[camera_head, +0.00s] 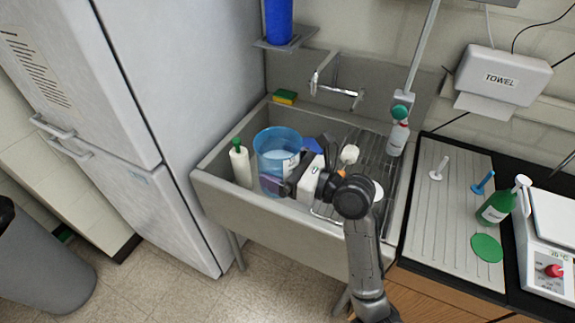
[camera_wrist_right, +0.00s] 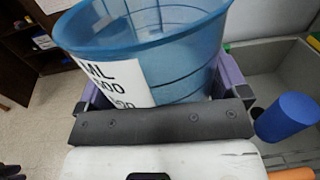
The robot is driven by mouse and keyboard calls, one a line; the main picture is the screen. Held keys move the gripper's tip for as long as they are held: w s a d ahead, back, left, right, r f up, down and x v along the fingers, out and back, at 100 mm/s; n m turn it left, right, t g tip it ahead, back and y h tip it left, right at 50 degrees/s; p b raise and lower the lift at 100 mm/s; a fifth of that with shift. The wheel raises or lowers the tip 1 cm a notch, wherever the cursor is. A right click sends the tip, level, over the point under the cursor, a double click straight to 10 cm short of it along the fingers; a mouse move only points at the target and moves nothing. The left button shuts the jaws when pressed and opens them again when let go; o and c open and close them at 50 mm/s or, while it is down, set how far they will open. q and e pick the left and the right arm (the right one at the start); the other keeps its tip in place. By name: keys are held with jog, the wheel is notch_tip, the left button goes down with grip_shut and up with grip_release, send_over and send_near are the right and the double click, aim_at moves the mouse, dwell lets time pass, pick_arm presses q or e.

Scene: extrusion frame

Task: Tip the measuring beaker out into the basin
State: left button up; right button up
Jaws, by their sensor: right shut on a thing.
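The measuring beaker (camera_head: 268,142) is a clear blue vessel with a white printed label, held over the left part of the basin (camera_head: 238,207). It stands about upright. My right gripper (camera_head: 276,184) is shut on its sides, with purple fingers around it. In the right wrist view the beaker (camera_wrist_right: 180,65) fills the space between the fingers, its open rim at the top. I cannot tell what is inside it. My left gripper is not in view.
A white bottle with a green cap (camera_head: 241,165) stands in the basin left of the beaker. A faucet (camera_head: 335,88) and a sponge (camera_head: 285,97) are at the back. A wire rack (camera_head: 365,160) lies to the right. A fridge (camera_head: 165,100) stands close on the left.

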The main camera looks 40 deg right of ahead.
jog(key=w+d+f+m+t+h+p, duration=0.1)
jog(key=w+d+h+p, duration=0.1)
jog(key=w+d, duration=0.5)
jog(key=w+d+f+m+h+p, duration=0.1)
jog(key=w+d+p, duration=0.15)
jog(key=d, duration=0.85)
jog(key=d+f+m+h, duration=0.1)
jog(key=d+f, duration=0.4)
jog(key=f, duration=0.2)
jog(key=w+d+f+h, duration=0.1)
jog(key=d+f+h, duration=0.1)
jog(key=d+f, duration=0.3)
notch_tip(320, 180, down, 4)
jog(key=shift+w+r+m+t, duration=0.2)
jog(key=shift+w+m+t, duration=0.1)
jog(key=shift+m, duration=0.1)
jog(key=shift+a+n, duration=0.15)
jog(key=shift+n, duration=0.15)
jog(key=shift+w+a+f+n+g+h+p, duration=0.25)
jog(key=shift+a+n+g, duration=0.3)
jog(key=shift+n, duration=0.6)
jog(key=shift+w+a+f+n+g+h+p, duration=0.15)
jog(key=shift+a+f+n+g+h+p, duration=0.35)
jog(key=shift+n, duration=0.7)
jog(key=shift+w+a+f+n+g+h+p, duration=0.2)
jog(key=shift+a+n+g, duration=0.45)
jog(key=shift+n, duration=0.5)
